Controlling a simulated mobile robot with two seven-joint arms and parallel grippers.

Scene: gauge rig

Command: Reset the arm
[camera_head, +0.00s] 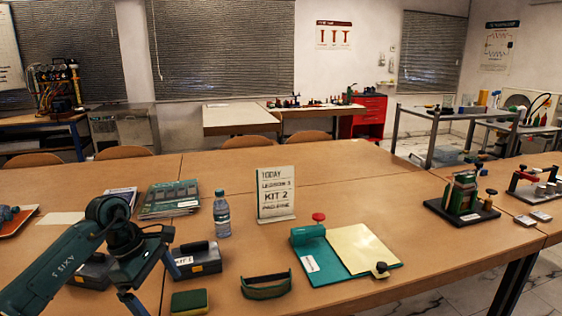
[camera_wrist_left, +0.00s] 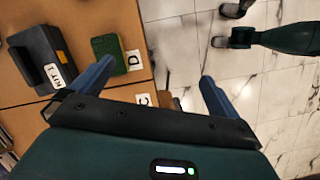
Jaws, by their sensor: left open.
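My left arm reaches in from the left of the head view. Its gripper (camera_head: 152,284) is open over the front table edge, with nothing between the fingers. In the left wrist view the two blue fingers (camera_wrist_left: 156,82) are wide apart, over the table edge and the floor. A dark case labelled KIT 1 (camera_head: 202,261) lies just right of the gripper. It also shows in the left wrist view (camera_wrist_left: 34,62). A green sponge-like block (camera_head: 189,302) lies nearer the edge and in the left wrist view (camera_wrist_left: 108,54), apart from the fingers. My right gripper is not seen.
A green rig (camera_head: 463,195) stands farther right. Space above the table is free.

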